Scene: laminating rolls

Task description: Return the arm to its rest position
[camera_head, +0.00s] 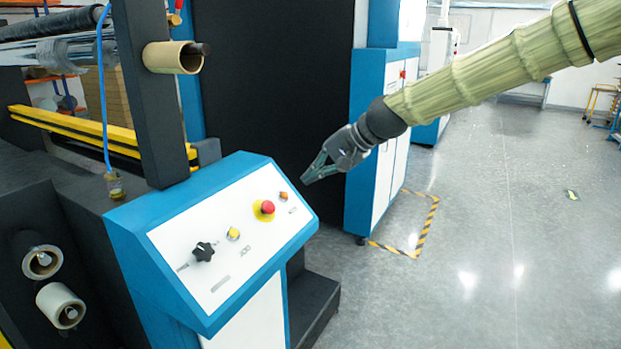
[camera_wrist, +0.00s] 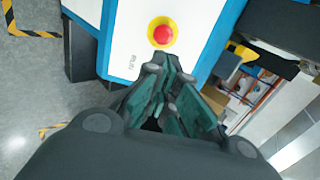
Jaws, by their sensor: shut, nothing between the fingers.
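My arm reaches in from the upper right of the head view in a pale green sleeve. My gripper (camera_head: 308,180) is at its end, shut and empty, in the air just beyond the right end of the control panel (camera_head: 178,232). In the wrist view the dark green fingers of my gripper (camera_wrist: 172,112) point toward the panel. The red button (camera_head: 267,207) on its yellow ring lies left of and below the fingertips in the head view. The red button also shows ahead of the fingers in the wrist view (camera_wrist: 162,32).
The panel also bears a black knob (camera_head: 203,251), a yellow button (camera_head: 233,234) and an orange switch (camera_head: 283,197). A blue and white cabinet (camera_head: 378,150) stands behind my gripper. The dark machine with rollers (camera_head: 62,305) fills the left. Grey floor (camera_head: 500,220) lies open at the right.

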